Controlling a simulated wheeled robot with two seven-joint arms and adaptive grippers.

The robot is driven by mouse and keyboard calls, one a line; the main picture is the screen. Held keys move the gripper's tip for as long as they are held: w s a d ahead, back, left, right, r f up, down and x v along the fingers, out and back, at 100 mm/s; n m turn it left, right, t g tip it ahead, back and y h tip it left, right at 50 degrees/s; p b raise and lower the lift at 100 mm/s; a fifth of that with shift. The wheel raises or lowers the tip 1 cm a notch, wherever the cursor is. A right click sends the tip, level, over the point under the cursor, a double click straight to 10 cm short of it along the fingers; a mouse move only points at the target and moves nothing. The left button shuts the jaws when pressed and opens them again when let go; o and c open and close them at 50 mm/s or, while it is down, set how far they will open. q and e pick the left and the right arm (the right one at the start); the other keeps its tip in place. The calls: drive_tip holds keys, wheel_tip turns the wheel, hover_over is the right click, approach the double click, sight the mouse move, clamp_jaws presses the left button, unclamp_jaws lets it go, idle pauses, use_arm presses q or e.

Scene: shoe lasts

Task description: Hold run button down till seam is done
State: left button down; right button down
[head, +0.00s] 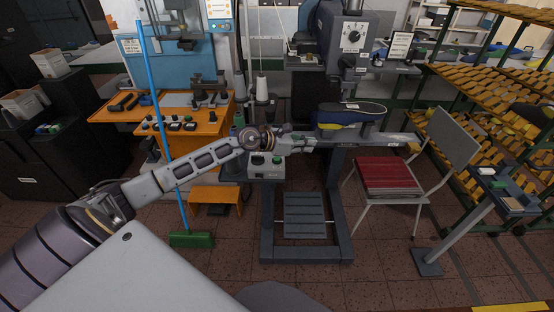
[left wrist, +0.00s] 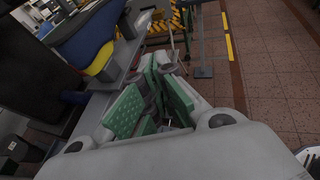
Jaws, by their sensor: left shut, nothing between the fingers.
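A sewing machine (head: 345,35) with a dial stands at the back centre. A dark blue and yellow shoe (head: 350,112) rests at its work arm; it also shows at upper left in the left wrist view (left wrist: 88,40). A grey control box (head: 262,173) with a green button (head: 277,160) sits below the work arm. My left gripper (head: 308,144) is shut and empty, just above and right of this box and below the shoe. Its green-padded fingers (left wrist: 165,72) fill the middle of the left wrist view. I cannot tell whether they touch anything. My right gripper is out of view.
A red-seated chair (head: 385,175) stands to the right of the machine, before racks of yellow lasts (head: 490,85). An orange bench (head: 180,125) and a blue-handled broom (head: 190,239) are at left. A grey pedal (head: 304,214) is below.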

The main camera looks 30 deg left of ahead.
sight(278, 160)
use_arm(q)
drive_tip(key=a+m+g+y, duration=0.2)
drive_tip(key=a+m+y, duration=0.3)
drive_tip(key=a, duration=0.6)
drive_tip(key=shift+a+r, duration=0.2)
drive_tip(key=shift+a, duration=0.2)
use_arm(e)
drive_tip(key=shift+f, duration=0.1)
